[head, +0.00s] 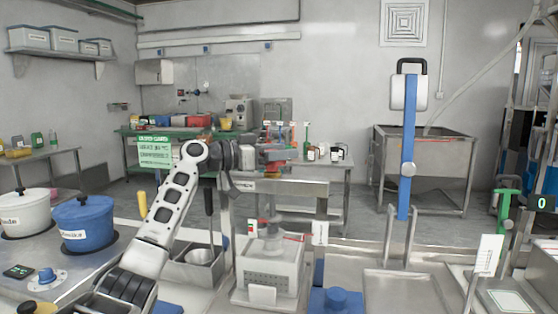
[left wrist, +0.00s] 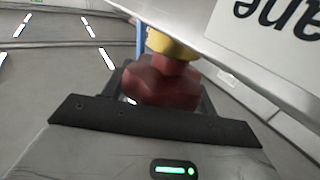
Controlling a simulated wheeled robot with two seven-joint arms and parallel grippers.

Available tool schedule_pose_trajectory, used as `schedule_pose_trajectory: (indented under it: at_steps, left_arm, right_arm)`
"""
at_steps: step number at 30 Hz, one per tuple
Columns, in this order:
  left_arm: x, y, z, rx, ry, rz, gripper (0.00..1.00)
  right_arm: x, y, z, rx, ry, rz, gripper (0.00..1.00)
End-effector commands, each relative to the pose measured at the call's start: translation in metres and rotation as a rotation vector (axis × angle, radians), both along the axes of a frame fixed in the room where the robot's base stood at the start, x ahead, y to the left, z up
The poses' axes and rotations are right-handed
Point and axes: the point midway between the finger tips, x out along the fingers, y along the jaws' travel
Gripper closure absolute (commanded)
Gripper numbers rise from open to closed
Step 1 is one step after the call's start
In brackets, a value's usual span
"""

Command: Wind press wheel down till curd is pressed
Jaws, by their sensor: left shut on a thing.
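The press stands front centre in the head view, with a steel crossbar (head: 290,187) over a white perforated curd box (head: 268,273). A pale round piece (head: 269,243) sits in the top of the box. My left gripper (head: 268,155) is above the crossbar, shut on a red wheel grip (left wrist: 160,85) that has a yellow part (left wrist: 172,46) beyond it in the left wrist view. The gripper and arm hide most of the wheel and the top of its screw. I cannot see the curd itself. My right gripper is not in view.
A blue pot (head: 84,225) and a white pot (head: 25,212) stand at left. A tall blue post (head: 407,150) rises right of the press. A steel sink basin (head: 195,262) lies left of the press. A lettered white panel (left wrist: 270,45) is close to the gripper.

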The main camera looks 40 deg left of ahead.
Motion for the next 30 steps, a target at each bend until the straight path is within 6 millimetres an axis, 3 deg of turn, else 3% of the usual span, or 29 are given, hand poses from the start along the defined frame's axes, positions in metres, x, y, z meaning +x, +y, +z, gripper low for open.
schedule_pose_trajectory:
  at_steps: [7, 8, 10, 22, 30]
  left_arm:
    - [0.0, -0.001, 0.0, 0.001, 0.0, -0.002, 0.65]
    - [0.0, -0.001, 0.0, 0.001, 0.0, -0.002, 0.39]
    - [0.0, -0.001, 0.0, 0.001, 0.0, -0.002, 0.2]
    - [-0.006, 0.003, -0.002, 0.0, 0.001, 0.001, 0.2]
    - [-0.054, 0.028, -0.005, 0.005, 0.001, 0.003, 0.2]
  right_arm:
    - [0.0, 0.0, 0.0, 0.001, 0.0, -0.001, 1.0]
    - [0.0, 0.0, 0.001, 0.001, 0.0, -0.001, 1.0]
    - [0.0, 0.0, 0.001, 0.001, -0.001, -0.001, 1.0]
    - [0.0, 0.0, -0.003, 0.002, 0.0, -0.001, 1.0]
    - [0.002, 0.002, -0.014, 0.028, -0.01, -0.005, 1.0]
